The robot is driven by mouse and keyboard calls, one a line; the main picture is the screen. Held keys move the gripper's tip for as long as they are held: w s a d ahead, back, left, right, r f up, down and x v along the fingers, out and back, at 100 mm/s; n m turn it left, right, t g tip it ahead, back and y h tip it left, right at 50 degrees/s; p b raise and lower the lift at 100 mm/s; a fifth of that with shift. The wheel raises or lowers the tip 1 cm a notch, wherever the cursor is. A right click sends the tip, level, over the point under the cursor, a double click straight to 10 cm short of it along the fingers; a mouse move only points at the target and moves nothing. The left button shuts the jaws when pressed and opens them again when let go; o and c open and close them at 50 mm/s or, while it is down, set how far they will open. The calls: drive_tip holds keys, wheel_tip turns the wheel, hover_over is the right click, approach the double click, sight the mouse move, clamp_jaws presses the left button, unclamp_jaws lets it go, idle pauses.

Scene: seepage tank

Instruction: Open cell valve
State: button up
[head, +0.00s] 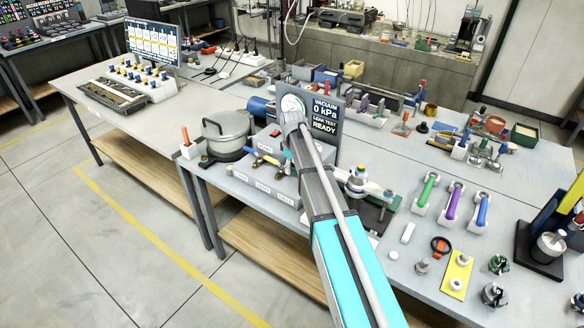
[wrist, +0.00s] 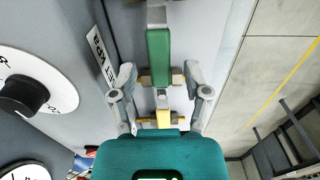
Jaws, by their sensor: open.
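In the wrist view my gripper (wrist: 160,82) is open. Its two grey fingers stand on either side of a valve with a long green lever (wrist: 158,52) and brass-coloured fittings (wrist: 149,78). A gap shows between each finger and the valve, and nothing is held. In the head view a grey valve box (head: 240,178) stands at the bench front with small labels too small to read surely. A blue and yellow valve handle (head: 265,158) sits on it. My arm hides the box's right part and my gripper.
A lidded metal pot (head: 226,132) stands left of the box. A display reading vacuum 0 kPa, leak test ready (head: 325,115) stands behind. White dials with a black knob (wrist: 22,97) lie left in the wrist view. Coloured-handled tools (head: 454,206) sit right.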

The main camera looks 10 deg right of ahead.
clamp_jaws()
